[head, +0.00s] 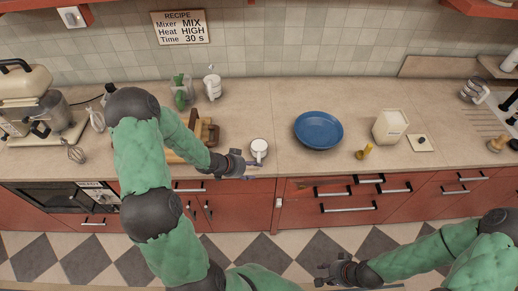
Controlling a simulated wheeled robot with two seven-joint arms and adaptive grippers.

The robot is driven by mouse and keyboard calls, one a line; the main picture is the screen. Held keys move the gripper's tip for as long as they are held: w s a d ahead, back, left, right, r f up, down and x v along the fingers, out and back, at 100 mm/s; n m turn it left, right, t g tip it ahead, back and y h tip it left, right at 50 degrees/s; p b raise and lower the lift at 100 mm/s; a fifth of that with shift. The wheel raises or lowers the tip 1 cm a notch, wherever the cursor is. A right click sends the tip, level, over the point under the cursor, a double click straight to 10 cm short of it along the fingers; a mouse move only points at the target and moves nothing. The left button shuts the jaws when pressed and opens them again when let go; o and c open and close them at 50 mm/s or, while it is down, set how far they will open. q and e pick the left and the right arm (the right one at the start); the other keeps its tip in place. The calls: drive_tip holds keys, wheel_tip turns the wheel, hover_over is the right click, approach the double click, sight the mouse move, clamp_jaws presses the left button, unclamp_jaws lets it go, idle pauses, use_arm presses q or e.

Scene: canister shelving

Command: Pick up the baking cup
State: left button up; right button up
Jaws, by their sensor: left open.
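A small white cup (259,147), which looks like the baking cup, stands upright on the counter near its front edge. My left gripper (252,170) is open, just in front of and slightly left of the cup, with its fingers pointing right at the counter's front edge. I cannot tell whether a finger touches the cup. My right gripper (325,275) is low in front of the drawers, away from the counter; its fingers are too small to tell their opening.
A blue plate (319,130) lies right of the cup, with a cream canister (390,126) and a small yellow object (365,152) beyond. A wooden rack (207,130) stands partly behind my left arm. A mixer (38,105) is far left. Counter between cup and plate is clear.

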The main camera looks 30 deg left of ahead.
sight(259, 152)
use_arm(q)
drive_tip(key=a+r+m, duration=0.2)
drive_tip(key=a+r, duration=0.1)
drive_tip(key=a, duration=0.1)
drive_tip(key=x, duration=0.1)
drive_tip(key=b+x, duration=0.1)
drive_tip(key=x, duration=0.3)
drive_tip(key=shift+w+a+f, duration=0.1)
drive_tip(key=shift+a+f, duration=0.1)
drive_tip(key=shift+a, duration=0.1)
drive_tip(key=shift+b+x, duration=0.85)
drive_tip(key=shift+x, duration=1.75)
clamp_jaws()
